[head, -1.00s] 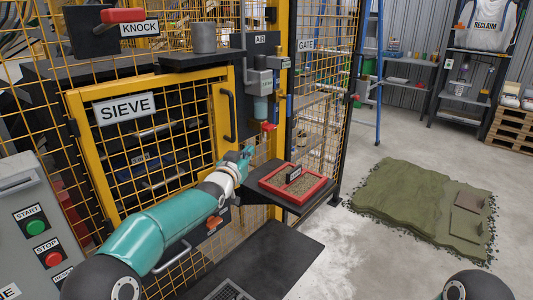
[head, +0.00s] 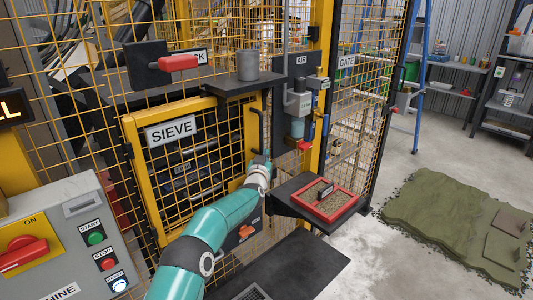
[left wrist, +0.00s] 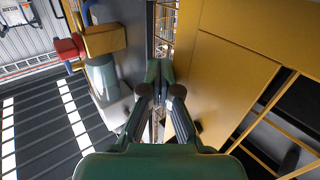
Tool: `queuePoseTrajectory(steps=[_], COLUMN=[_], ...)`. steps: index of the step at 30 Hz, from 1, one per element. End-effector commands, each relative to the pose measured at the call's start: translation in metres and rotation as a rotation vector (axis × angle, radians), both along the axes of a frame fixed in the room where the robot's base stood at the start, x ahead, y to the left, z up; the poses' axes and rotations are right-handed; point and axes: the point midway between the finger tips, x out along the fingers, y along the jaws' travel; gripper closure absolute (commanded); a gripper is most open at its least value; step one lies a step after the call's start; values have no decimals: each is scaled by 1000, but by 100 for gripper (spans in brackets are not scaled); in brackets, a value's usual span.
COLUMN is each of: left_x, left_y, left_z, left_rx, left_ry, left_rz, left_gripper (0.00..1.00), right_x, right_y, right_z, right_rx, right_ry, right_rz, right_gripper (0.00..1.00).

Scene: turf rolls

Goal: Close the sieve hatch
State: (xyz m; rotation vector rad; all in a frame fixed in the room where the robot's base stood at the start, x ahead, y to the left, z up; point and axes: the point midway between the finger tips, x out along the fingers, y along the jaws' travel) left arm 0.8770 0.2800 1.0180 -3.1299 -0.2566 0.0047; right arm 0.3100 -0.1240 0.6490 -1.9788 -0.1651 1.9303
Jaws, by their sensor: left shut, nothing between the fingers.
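The sieve hatch is a yellow-framed mesh door (head: 192,113) with a SIEVE sign (head: 171,132) and a black handle (head: 257,130) near its right edge. It stands close to its surround; I cannot tell whether it is fully shut. My left gripper (head: 261,161) is at the hatch's lower right edge, below the handle. In the left wrist view its fingers (left wrist: 163,88) are together and empty, beside the yellow hatch frame (left wrist: 225,65); I cannot tell whether they touch it. The gripper partly hides the hatch edge. My right gripper is out of view.
Right of the hatch are the air unit (head: 299,105) with a red valve handle and a shelf holding a red tray (head: 325,200). A grey cup (head: 247,66) stands on the ledge above. The start/stop panel (head: 85,240) is at left. Floor beyond the tray is clear up to the turf.

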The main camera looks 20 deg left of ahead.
Motion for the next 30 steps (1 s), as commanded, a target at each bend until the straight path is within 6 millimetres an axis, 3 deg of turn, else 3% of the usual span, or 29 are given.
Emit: queuePoseTrajectory(steps=[9, 14, 21, 30], left_x=[-1, -2, -10, -40], left_y=[7, 0, -40, -96], left_z=[2, 2, 0, -3], left_rx=[0, 0, 1, 2], left_ry=[-6, -5, 0, 0], left_rz=[11, 8, -6, -10], left_gripper=[100, 100, 100, 100], right_x=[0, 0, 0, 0], right_y=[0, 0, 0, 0], right_z=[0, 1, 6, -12], right_rx=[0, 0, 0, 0], right_ry=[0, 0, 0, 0], right_rz=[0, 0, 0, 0], right_gripper=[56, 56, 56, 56])
